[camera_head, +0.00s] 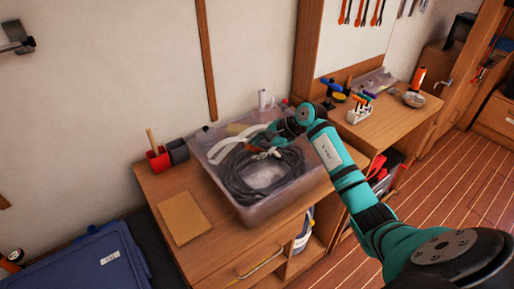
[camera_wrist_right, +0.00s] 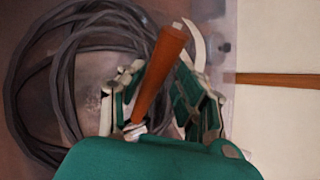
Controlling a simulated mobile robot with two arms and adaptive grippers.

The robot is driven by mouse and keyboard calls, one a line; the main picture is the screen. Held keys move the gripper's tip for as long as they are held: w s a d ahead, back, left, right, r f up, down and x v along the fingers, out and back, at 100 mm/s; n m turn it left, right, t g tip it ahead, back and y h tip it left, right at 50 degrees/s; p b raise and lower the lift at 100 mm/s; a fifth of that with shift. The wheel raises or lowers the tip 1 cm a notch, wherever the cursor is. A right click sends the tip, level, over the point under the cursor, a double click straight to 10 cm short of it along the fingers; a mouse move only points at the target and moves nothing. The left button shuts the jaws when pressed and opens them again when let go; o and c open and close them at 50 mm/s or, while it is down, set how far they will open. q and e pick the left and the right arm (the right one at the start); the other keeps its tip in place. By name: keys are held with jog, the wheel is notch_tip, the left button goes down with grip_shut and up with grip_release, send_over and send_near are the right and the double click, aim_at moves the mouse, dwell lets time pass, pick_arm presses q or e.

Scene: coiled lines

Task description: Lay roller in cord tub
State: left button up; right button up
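The cord tub (camera_head: 247,215) is a clear plastic box on the wooden cabinet top. A coil of dark grey cord (camera_head: 235,180) lies in it, with white curved pieces beside it. My right gripper (camera_head: 270,143) is over the tub's far part. In the right wrist view, the roller's orange handle (camera_wrist_right: 158,75) runs slantwise between the fingers of my right gripper (camera_wrist_right: 160,85), which close in around it. A pale tip shows at the handle's far end; the roller's head cannot be made out. The coil (camera_wrist_right: 60,75) also shows there. My left gripper is out of view.
A brown pad (camera_head: 183,217) lies left of the tub, with red and dark cups (camera_head: 159,158) behind it. Small bottles (camera_head: 262,98) stand behind the tub. A second worktop with tools is at right. A blue bin (camera_head: 85,265) is at lower left.

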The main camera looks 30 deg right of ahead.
jog(key=shift+s+d+r, duration=0.1)
jog(key=shift+d+r, duration=0.05)
jog(key=shift+d, duration=0.05)
jog(key=v, duration=1.1)
jog(key=shift+s+r, duration=0.2)
jog(key=shift+r, duration=0.05)
